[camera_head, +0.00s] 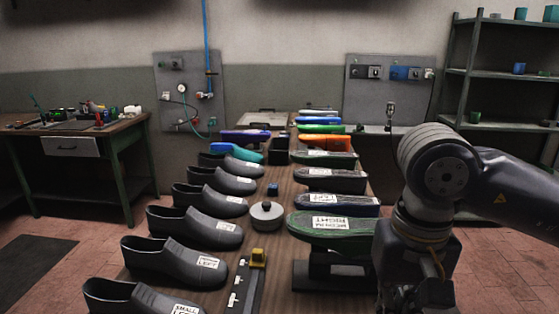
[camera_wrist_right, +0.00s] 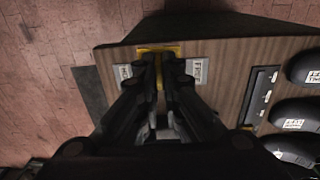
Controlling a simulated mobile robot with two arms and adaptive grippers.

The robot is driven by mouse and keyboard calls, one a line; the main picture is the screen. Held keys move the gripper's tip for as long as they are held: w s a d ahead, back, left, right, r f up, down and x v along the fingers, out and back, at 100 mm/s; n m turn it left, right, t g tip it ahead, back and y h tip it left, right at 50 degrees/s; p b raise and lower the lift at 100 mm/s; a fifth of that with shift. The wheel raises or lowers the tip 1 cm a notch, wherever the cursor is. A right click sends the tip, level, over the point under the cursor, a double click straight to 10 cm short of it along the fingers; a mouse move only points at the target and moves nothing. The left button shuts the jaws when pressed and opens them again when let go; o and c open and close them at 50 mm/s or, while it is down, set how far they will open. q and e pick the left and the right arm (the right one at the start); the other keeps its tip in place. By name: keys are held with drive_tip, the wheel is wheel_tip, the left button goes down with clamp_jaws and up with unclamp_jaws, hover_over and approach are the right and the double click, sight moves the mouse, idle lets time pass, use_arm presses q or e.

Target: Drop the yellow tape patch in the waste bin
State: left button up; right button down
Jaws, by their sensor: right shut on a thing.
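A flat yellow piece, which looks like the yellow tape patch (camera_wrist_right: 143,49), shows at the fingertips of my right gripper (camera_wrist_right: 160,58) in the right wrist view. The fingers are close together on it, over the table end between two white labels. How far it is above the surface I cannot tell. In the head view my right arm comes in from the right, and its fingertips are cut off at the bottom edge. My left gripper is not in view. I cannot make out a waste bin for certain; a small black open box (camera_head: 279,152) stands far back on the table.
The wooden table (camera_head: 207,299) carries a row of grey shoes (camera_head: 195,227) on the left and soles or lasts (camera_head: 335,223) on the right. Between them are a round grey knob-topped weight (camera_head: 266,216) and a dark strip with a yellow block (camera_head: 258,257). Brick floor surrounds it.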

drive_tip(key=s+d+f, duration=0.2)
drive_tip(key=f, duration=0.8)
drive_tip(key=s+d+f, duration=0.1)
drive_tip(key=s+f, duration=0.1)
drive_tip(key=f, duration=0.8)
drive_tip(key=s+d+f, duration=0.2)
drive_tip(key=f, duration=0.9)
drive_tip(key=shift+d, duration=0.35)
